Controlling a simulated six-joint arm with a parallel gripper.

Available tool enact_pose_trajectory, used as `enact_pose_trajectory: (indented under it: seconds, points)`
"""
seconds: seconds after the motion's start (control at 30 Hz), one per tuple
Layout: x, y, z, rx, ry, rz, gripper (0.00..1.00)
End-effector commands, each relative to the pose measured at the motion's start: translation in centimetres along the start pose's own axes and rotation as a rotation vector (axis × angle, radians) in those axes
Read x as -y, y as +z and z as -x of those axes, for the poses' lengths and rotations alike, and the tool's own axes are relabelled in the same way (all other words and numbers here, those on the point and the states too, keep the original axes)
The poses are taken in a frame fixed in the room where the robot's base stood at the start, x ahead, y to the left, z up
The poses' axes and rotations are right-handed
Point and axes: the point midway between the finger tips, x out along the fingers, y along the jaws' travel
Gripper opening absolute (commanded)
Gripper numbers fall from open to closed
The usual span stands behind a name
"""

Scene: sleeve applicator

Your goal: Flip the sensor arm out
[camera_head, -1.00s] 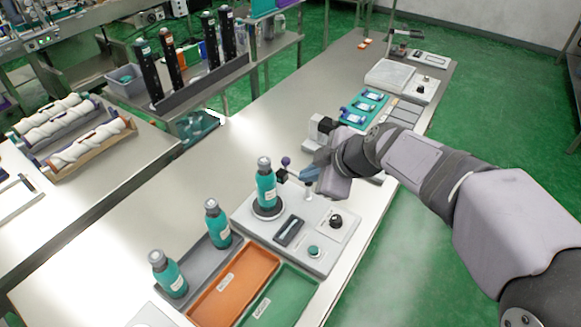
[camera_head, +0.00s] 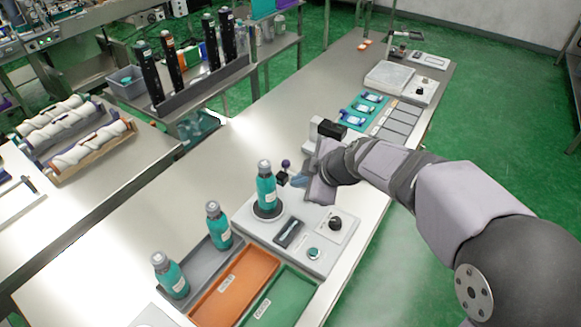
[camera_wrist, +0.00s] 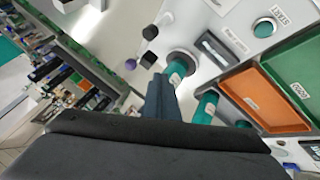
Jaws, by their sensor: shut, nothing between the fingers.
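The sensor arm (camera_head: 282,178) is a small dark block with a purple ball knob (camera_head: 286,163), just right of the teal bottle standing on the round black pad. In the wrist view the purple knob (camera_wrist: 130,64) and dark blocks (camera_wrist: 149,60) lie beside the bottle's base. My gripper (camera_head: 298,182) is shut and empty, low over the applicator station (camera_head: 262,232), close to the right of the sensor arm. Its blue-grey fingers (camera_wrist: 159,88) cover part of the bottle in the wrist view. I cannot tell whether they touch the sensor arm. My gripper hides the arm's mount.
The station's panel has a dark slot (camera_head: 289,233), a black dial (camera_head: 335,223) and a teal button (camera_head: 314,253). A grey tray with two bottles, an orange tray (camera_head: 235,285) and a green tray (camera_head: 281,298) lie in front. The bench left of the station is clear.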

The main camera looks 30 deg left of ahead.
Motion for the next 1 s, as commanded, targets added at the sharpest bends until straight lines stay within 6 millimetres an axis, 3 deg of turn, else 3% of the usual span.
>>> enact_pose_trajectory:
  seconds: [0.3,0.6,1.0]
  points:
    - [0.0,-0.1,-5.2,0.001,-0.004,-0.002,0.0]
    - [-2.9,-0.4,-6.0,0.001,0.0,-0.001,0.0]
    - [-3.8,-0.4,-6.6,0.0,0.0,0.0,0.0]
